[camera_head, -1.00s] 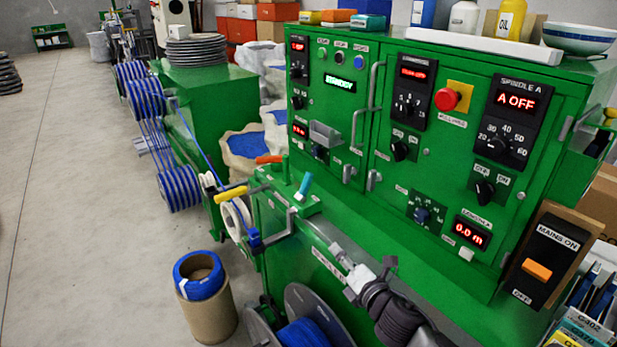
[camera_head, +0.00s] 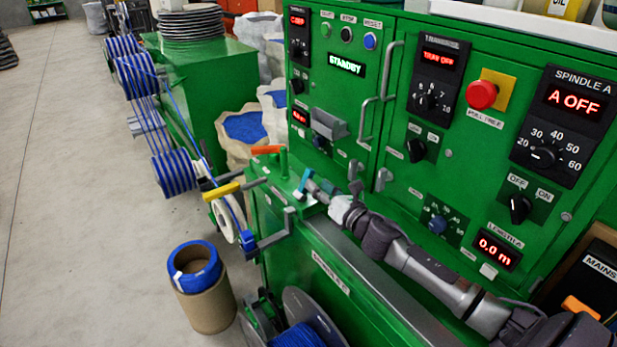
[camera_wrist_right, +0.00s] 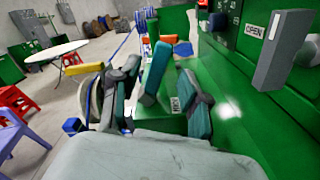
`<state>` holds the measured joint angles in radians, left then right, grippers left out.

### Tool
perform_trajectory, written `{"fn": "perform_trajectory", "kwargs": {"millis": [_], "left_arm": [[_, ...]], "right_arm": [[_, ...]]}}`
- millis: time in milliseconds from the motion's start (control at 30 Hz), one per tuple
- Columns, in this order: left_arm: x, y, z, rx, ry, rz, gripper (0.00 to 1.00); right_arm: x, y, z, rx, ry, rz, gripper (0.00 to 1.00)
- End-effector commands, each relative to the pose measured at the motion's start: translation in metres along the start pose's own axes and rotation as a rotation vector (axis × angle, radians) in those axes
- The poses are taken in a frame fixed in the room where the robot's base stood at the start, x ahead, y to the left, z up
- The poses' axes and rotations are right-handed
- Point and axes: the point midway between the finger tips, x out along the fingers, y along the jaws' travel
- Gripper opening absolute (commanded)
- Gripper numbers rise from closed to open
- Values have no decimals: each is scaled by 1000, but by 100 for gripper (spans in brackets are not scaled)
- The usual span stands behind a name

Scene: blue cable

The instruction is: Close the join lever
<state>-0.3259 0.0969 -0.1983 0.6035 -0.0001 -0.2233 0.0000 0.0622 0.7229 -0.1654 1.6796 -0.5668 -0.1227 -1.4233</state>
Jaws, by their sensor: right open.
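Several coloured lever handles stand on the green machine (camera_head: 330,270); I cannot read which one is labelled join. A teal lever (camera_head: 305,181) stands upright on its top, beside an orange handle (camera_head: 267,150). A yellow handle (camera_head: 221,190) and a blue handle (camera_head: 248,241) are on the left side. My right gripper (camera_head: 321,190) is open, with its fingertips right at the teal lever. In the right wrist view the teal lever (camera_wrist_right: 156,74) stands between the spread fingers; contact cannot be told. My left gripper is out of view.
The green control cabinet (camera_head: 395,178) with knobs, bar handles and a red stop button (camera_head: 482,95) rises close behind my right arm. Blue cable spools (camera_head: 172,172) stand at left. A cardboard tube with a blue ring (camera_head: 196,270) stands on the floor.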

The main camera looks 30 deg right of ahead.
Motion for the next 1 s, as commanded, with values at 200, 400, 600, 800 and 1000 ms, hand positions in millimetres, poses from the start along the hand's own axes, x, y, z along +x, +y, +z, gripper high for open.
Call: {"fn": "perform_trajectory", "kwargs": {"millis": [200, 400, 600, 800, 1000], "left_arm": [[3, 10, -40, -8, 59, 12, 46], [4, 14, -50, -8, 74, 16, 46], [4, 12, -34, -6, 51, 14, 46], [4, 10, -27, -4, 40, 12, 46], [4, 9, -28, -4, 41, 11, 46]], "right_arm": [[38, 0, 0, 2, -2, 1, 46], [52, 0, 0, 3, -1, 0, 46], [54, 0, 0, 3, 0, 0, 46], [54, 0, 0, 3, 0, 0, 31], [54, 0, 0, 3, 0, 0, 0]]}}
